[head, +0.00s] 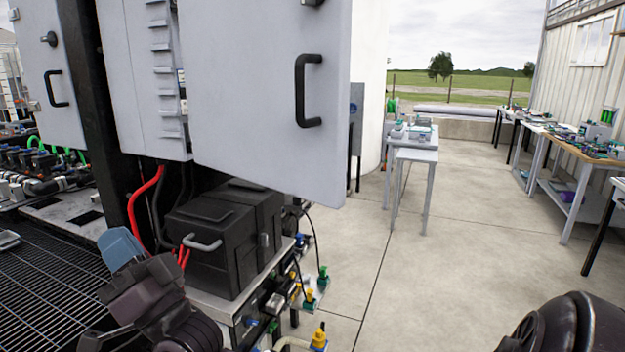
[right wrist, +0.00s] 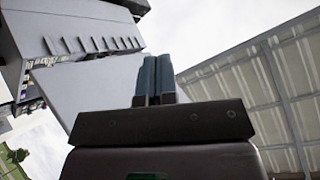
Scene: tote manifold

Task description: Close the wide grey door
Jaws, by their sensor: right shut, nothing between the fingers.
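The wide grey door (head: 262,100) hangs open in the head view, a flat panel with a black bar handle (head: 305,90) near its right edge. Behind its left side is the grey louvred cabinet (head: 140,70), with a narrow strip of its inside showing. My right gripper (head: 122,247) is low on the left, shut and empty, with blue fingers pointing up, apart from the door in the picture. In the right wrist view its fingers (right wrist: 155,78) are together, with a grey panel (right wrist: 95,85) behind them. My left gripper is not in view.
A black box (head: 225,235) with a grey handle sits below the door. Red cables (head: 145,205) run down beside it. Another grey panel with a handle (head: 55,90) is at far left. Concrete floor is open to the right, with a small table (head: 410,155) and workbenches (head: 570,160) beyond.

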